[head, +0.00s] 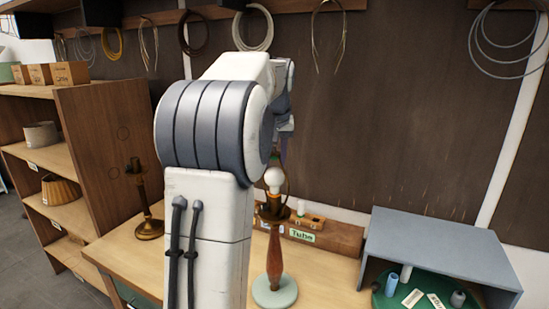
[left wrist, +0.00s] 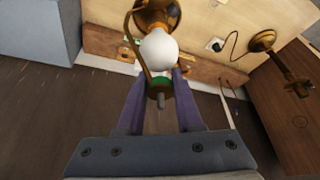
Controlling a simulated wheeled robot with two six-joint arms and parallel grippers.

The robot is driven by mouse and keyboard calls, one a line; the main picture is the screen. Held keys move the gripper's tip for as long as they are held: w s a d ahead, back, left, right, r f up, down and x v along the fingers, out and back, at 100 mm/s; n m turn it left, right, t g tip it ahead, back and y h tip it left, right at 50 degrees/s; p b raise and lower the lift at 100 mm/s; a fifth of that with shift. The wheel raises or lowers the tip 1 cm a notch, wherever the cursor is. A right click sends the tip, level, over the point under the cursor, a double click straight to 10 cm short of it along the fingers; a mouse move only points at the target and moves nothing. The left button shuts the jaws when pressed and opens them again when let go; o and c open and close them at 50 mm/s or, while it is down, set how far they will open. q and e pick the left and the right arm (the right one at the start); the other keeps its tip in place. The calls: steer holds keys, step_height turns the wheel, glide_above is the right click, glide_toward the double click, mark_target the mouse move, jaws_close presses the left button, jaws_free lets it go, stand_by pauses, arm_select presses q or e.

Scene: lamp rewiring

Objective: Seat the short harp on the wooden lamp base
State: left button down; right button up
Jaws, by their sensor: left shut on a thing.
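The wooden lamp base (head: 275,255) stands on the bench, with a reddish turned stem, a pale green foot and a brass top. A white bulb (head: 274,179) sits in it and also shows in the left wrist view (left wrist: 158,48). My left gripper (left wrist: 159,82) is shut on the top of the short harp (left wrist: 131,32), just beyond the bulb's tip. One thin bronze leg of the harp curves beside the bulb toward the brass socket (left wrist: 155,14); whether its feet are seated is hidden. In the head view, my left arm hides part of the scene.
A brass lamp (head: 148,225) stands at the left of the bench. A wooden rack with a "Tube" label (head: 302,236) lies behind the wooden lamp. A grey shelf box (head: 435,252) with a green tray (head: 418,300) is at right. Wire coils (head: 252,28) hang above.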

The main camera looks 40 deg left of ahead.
arm_select(q)
steer(key=shift+f, duration=0.1)
steer(key=shift+c, duration=2.4)
jaws_free()
steer(key=v, duration=1)
steer(key=s+d+f+m+h+b, duration=0.1)
steer(key=d+f+m, duration=0.2)
steer(key=d+f, duration=0.45)
steer(key=s+d+f+m+g+h+b, duration=0.1)
steer(key=s+d+f+m, duration=0.2)
steer(key=d, duration=0.7)
steer(key=d+f+m+h+b, duration=0.1)
steer(key=d+f+m+b, duration=0.1)
steer(key=d+f, duration=0.6)
steer(key=s+d+f+m+g, duration=0.1)
steer(key=s+d+f+m, duration=0.1)
steer(key=s+f, duration=0.3)
steer(key=s+d+f+m+b, duration=0.1)
steer(key=s+d+f+m, duration=0.2)
steer(key=s, duration=0.5)
steer(key=s+d+f+m+g+h+b, duration=0.1)
steer(key=s+d+f+m, duration=0.1)
steer(key=s+d+f, duration=0.2)
steer(key=s+f, duration=0.3)
steer(key=shift+s+d+f+g, duration=0.2)
steer(key=shift+s+d+g, duration=0.1)
steer(key=shift+s+d, duration=0.1)
